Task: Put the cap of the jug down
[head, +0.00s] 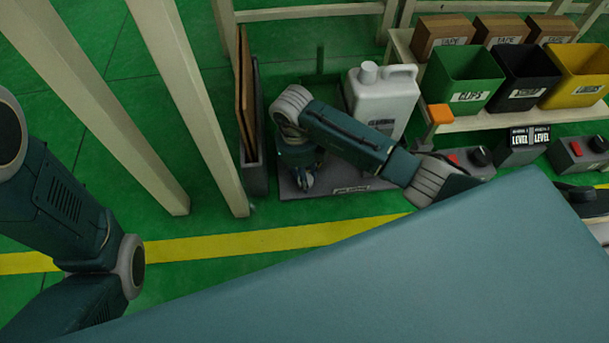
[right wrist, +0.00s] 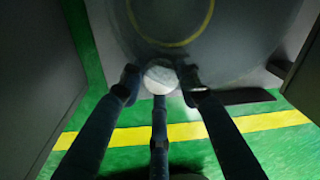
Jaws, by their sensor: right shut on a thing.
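The white jug (head: 380,103) stands upright on a grey tray (head: 340,187) on the floor. A short round white top (head: 368,72) shows on it beside its handle; I cannot tell whether that is a bare neck. My right gripper (head: 306,184) points down over the left part of the tray, left of the jug. In the right wrist view, the right gripper (right wrist: 160,82) is shut on a round white cap (right wrist: 159,76). Whether the cap touches the surface below is unclear. My left arm is at the left in the head view; its gripper is out of view.
In the right wrist view a yellow ring (right wrist: 175,38) shows on the grey surface beside the cap. An upright grey holder with brown boards (head: 252,150) stands left of the tray. Shelves with bins (head: 463,80) are at the right. A yellow floor line (head: 250,242) runs in front.

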